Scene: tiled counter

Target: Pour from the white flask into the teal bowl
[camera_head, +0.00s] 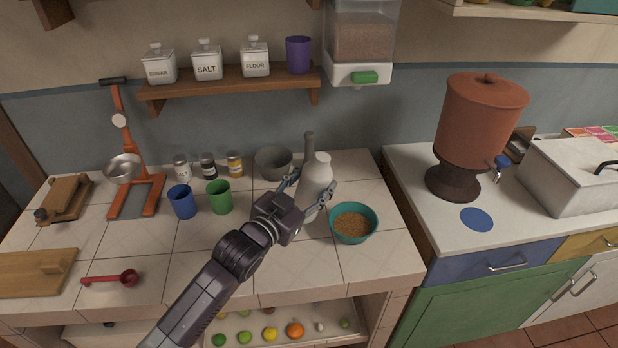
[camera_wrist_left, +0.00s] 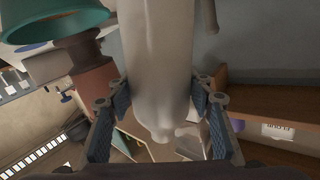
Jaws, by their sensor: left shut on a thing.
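The white flask (camera_head: 316,178) is held above the tiled counter, just left of the teal bowl. My left gripper (camera_head: 309,194) is shut on its body, with one finger on each side. The flask looks close to upright, with its narrower end up. In the left wrist view, the flask (camera_wrist_left: 158,60) fills the space between the finger pads of my left gripper (camera_wrist_left: 160,118). The teal bowl (camera_head: 373,230) sits near the counter's right edge and holds brown grains (camera_head: 352,223). The bowl also shows at the upper left of the left wrist view (camera_wrist_left: 50,18). My right gripper is not in view.
A grey bowl (camera_head: 271,163) and a grey upright rod (camera_head: 309,143) stand behind the flask. A green cup (camera_head: 219,197) and a blue cup (camera_head: 182,202) stand to the left. A grain dispenser (camera_head: 360,45) hangs above.

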